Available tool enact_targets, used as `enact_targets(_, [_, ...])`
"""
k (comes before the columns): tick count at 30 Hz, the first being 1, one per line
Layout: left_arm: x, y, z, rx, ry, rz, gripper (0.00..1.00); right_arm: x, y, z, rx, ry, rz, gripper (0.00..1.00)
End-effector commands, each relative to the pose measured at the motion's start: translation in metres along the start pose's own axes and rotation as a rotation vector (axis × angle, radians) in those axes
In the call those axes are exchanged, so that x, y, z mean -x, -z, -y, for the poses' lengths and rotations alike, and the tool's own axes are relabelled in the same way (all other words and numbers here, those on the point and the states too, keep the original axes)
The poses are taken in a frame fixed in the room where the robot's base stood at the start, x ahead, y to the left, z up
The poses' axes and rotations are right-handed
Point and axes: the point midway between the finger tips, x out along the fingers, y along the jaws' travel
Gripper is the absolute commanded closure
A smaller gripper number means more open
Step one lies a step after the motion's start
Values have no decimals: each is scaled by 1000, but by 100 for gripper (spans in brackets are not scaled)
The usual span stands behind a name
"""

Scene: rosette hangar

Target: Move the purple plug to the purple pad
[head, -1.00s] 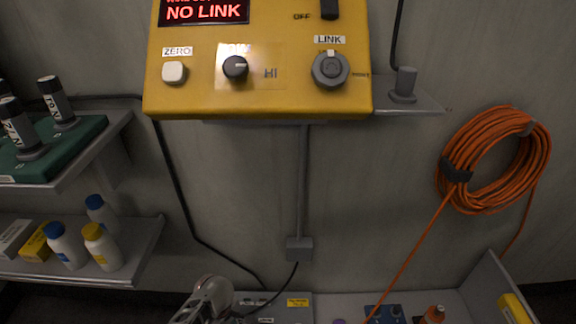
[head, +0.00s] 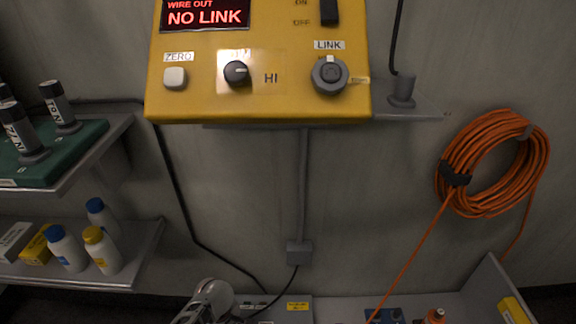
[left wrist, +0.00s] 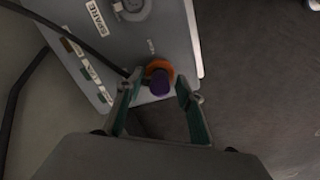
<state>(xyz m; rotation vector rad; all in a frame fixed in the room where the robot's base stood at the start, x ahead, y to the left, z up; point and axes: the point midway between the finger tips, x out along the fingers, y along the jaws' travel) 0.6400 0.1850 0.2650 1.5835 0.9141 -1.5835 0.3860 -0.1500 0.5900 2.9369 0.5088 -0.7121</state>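The purple plug (left wrist: 159,82) shows in the left wrist view, with an orange ring (left wrist: 160,67) around or just behind it, at the edge of a light grey panel (left wrist: 165,35). My left gripper (left wrist: 160,84) is open, with one green-padded finger on each side of the plug. I cannot tell whether either finger touches it. In the head view my left arm (head: 210,298) reaches down past the bottom edge, and its fingers are out of frame. I cannot make out the purple pad in either view. My right gripper is not in view.
A yellow console (head: 210,100) reading NO LINK hangs on the wall. A black cable (left wrist: 70,35) crosses the panel near the left finger. An orange cable coil (head: 495,165) hangs at right. Shelves with bottles (head: 103,250) stand at left. Dark floor lies right of the panel.

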Motion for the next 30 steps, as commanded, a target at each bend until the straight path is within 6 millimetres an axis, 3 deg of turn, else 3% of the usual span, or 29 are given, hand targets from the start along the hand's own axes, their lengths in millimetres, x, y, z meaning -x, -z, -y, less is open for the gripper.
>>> enact_targets(13, [0, 0, 0, -1, -1, 0, 63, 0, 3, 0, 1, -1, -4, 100])
enact_targets(18, [0, 0, 0, 0, 0, 0, 100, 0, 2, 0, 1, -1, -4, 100])
enact_targets(30, [6, 0, -1, -1, -2, -1, 100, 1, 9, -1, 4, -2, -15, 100])
